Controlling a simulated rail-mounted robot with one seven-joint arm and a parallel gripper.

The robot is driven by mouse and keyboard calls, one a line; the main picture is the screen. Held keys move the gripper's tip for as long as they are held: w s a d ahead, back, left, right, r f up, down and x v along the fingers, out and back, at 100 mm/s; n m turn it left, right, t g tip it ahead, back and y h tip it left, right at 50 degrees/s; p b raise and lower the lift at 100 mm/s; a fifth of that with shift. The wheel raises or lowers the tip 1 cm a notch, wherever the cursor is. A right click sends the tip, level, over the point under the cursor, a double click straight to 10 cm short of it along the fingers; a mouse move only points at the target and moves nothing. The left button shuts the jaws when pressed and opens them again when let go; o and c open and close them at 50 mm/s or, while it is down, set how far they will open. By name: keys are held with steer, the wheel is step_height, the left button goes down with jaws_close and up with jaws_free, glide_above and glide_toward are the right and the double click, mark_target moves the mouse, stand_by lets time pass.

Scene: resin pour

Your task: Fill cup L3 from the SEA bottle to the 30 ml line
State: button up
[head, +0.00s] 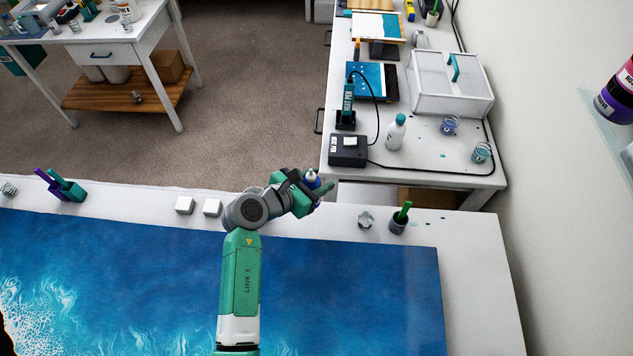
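My gripper (312,187) is near the picture's middle, over the gap between the blue-topped table and the right-hand bench. It is shut around a small bottle with a white nozzle (311,175). A little dark blue shows beside the fingers; the rest is hidden, and no label is readable. I cannot tell whether it is the SEA bottle. No cup marked L3 can be made out. Two small clear cups with bluish contents, a far one (450,125) and a near one (481,152), stand on the bench, with no readable marks.
A white bottle with a teal cap (396,133), a black box (348,150), a heat pen (347,105) with a trailing cable and a clear lidded case (450,83) crowd the bench (425,165). A dark cup with a green stick (399,222) stands on the near table's edge.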

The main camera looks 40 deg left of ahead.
mark_target(310, 172)
steer(key=shift+c, duration=1)
step_height(310, 172, up, 5)
steer(key=p, duration=0.6)
steer(key=shift+r, duration=0.15)
